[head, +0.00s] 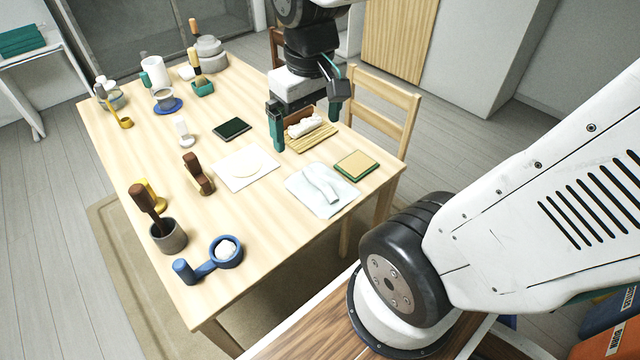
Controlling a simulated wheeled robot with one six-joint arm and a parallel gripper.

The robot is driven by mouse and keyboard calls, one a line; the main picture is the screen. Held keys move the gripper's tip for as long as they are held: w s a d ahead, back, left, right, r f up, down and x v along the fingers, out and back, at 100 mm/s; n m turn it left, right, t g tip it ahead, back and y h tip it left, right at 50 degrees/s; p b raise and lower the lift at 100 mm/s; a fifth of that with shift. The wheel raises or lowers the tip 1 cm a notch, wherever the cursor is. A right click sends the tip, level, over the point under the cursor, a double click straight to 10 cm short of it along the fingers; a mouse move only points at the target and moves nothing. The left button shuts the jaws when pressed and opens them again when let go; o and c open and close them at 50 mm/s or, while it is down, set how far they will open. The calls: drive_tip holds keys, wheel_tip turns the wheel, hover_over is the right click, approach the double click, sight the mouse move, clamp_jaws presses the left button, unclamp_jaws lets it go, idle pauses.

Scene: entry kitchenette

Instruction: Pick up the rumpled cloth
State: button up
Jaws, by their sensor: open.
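A pale, whitish-blue cloth (322,188) lies on the near right part of the wooden table, spread out with a raised, rumpled fold across its middle. My gripper (307,130) is open and points down above the table, beyond the cloth and apart from it. Between and below its dark green fingers is a slatted bamboo mat (312,140) with a lumpy white thing on it. I cannot tell whether that white thing is cloth, or how high the fingers are above it.
A green-edged tan block (357,165) sits just right of the cloth. A white sheet with a pale disc (245,166) lies left of it. A dark tablet-like slab (232,129), a blue handled holder (212,261) and a grey cup (169,238) stand farther left. A chair (384,112) is behind.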

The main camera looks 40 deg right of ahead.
drive_tip(key=w+d+f, duration=0.7)
drive_tip(key=w+f, duration=0.2)
drive_tip(key=f, duration=0.3)
drive_tip(key=g, duration=0.1)
hover_over(318, 177)
drive_tip(key=f, duration=1.4)
drive_tip(key=shift+s+a+f, duration=0.1)
drive_tip(key=shift+s+f, duration=0.05)
drive_tip(key=shift+s, duration=0.05)
drive_tip(key=shift+w+f, duration=0.2)
drive_tip(key=shift+f, duration=2.55)
drive_tip(key=c, duration=0.9)
